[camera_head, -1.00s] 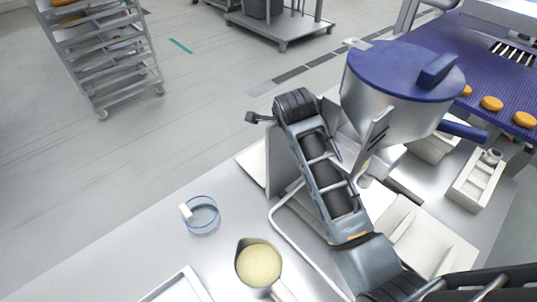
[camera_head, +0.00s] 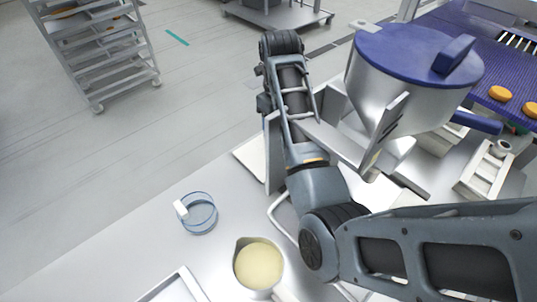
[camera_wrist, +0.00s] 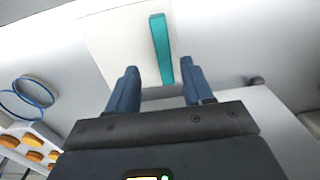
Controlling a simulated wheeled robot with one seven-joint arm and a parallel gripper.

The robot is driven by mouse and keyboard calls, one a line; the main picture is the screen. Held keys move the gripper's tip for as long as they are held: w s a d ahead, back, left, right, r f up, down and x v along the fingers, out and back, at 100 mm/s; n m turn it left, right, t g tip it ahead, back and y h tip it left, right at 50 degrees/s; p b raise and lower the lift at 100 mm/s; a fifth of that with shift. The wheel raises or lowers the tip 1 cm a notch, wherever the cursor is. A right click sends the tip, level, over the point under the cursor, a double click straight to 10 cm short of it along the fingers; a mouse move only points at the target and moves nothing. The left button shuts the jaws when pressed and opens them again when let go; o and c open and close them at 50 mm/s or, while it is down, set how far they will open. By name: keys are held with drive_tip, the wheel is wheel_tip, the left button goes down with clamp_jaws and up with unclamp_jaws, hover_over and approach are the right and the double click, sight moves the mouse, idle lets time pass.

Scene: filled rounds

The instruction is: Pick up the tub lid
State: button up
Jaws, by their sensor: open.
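In the wrist view a flat white panel (camera_wrist: 112,42) carries a raised teal bar (camera_wrist: 161,50). It looks like the tub lid, though I cannot be sure. My gripper (camera_wrist: 158,70) is open, with two blue fingers apart. The near end of the teal bar shows between the fingers, and I see no contact. In the head view my arm hides the gripper and the teal bar. A white flat edge (camera_head: 248,160) shows left of the arm and may be the same panel.
A steel hopper (camera_head: 385,95) with a blue lid (camera_head: 415,52) stands right of my arm. A clear blue-rimmed dish (camera_head: 201,214) and a pan of pale yellow filling (camera_head: 258,264) sit on the steel table (camera_head: 120,262). White moulds (camera_head: 485,172) lie at right.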

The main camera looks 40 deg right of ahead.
sight(266, 153)
drive_tip(key=shift+d+f, duration=0.15)
drive_tip(key=shift+f, duration=1.05)
drive_tip(key=shift+d+f, duration=0.1)
drive_tip(key=shift+f, duration=1.05)
clamp_jaws()
